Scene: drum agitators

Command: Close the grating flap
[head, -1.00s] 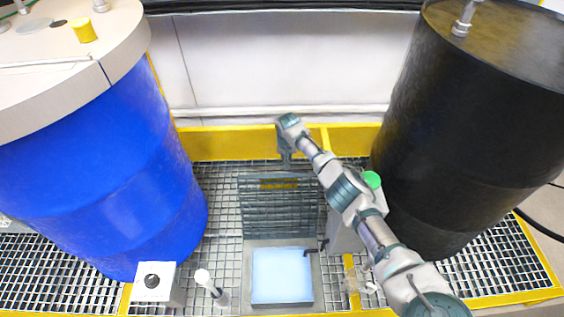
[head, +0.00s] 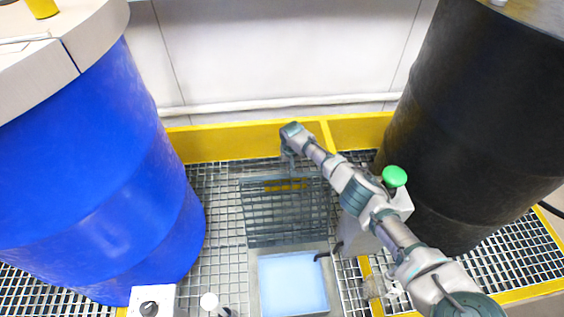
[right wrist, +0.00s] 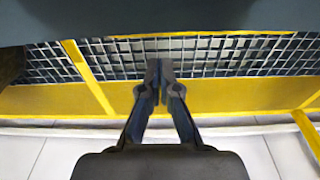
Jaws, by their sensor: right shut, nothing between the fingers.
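The grating flap (head: 285,212) stands open in the head view, raised behind a square opening (head: 292,283) with a bright pale-blue surface. A yellow label (head: 285,186) is near its upper edge. My right gripper (head: 289,172) hangs down at the flap's upper edge, on its far side. I cannot tell whether it touches the flap. In the right wrist view my right gripper (right wrist: 160,66) is shut and empty, with its fingertips over metal grating (right wrist: 205,62). I cannot tell which part of that grating is the flap.
A blue drum (head: 90,190) stands at left and a black drum (head: 470,120) at right. A box with a green button (head: 394,176) is beside the opening, near my right arm. A yellow curb (head: 225,143) runs behind the flap. A white-topped post (head: 209,301) stands front left.

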